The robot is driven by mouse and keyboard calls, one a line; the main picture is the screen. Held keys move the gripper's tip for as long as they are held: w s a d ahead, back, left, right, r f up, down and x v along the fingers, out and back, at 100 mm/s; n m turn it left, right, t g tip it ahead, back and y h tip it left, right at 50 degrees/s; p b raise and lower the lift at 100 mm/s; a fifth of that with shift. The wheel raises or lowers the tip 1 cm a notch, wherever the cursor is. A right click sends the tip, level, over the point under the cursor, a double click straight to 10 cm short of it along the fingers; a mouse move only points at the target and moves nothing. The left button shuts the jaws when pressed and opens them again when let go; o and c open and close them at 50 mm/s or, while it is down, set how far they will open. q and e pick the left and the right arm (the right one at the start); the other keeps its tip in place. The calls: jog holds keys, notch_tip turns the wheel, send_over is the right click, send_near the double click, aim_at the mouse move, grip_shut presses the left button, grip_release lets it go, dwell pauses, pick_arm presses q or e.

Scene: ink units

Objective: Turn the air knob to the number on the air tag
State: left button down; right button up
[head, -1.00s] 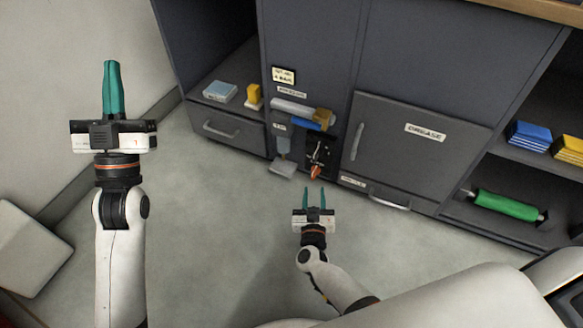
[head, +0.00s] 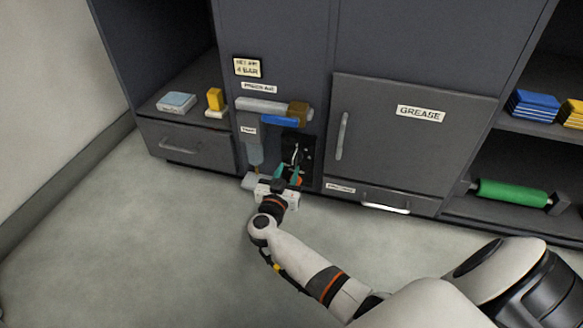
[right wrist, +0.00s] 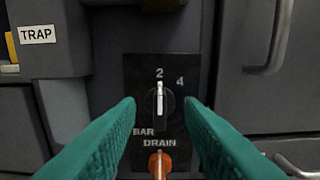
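The air tag (head: 247,67) on the cabinet front in the head view reads "SET AIR 4 BAR". The air knob (right wrist: 160,98) shows in the right wrist view on a dark plate (right wrist: 135,75) marked 2, 4 and BAR. Its pale pointer stands upright toward the 2; the 4 is to its upper right. My right gripper (head: 287,173) is open in front of this plate. In the right wrist view its green fingers (right wrist: 160,103) lie left and right of the knob, with gaps; no contact shows. My left gripper is out of the head view.
An orange drain part (right wrist: 160,163) sits just below the knob, between the fingers. A blue-handled pipe (head: 281,120) and a trap (head: 255,153) are left of the plate. The grease door handle (head: 342,136) is to the right. The floor is clear.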

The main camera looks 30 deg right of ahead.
aim_at(293, 160)
jog(key=b+x, duration=0.1)
jog(key=x, duration=0.3)
jog(key=shift+f+b, duration=0.15)
jog(key=shift+b, duration=0.25)
jog(key=shift+w+d, duration=0.4)
grip_shut()
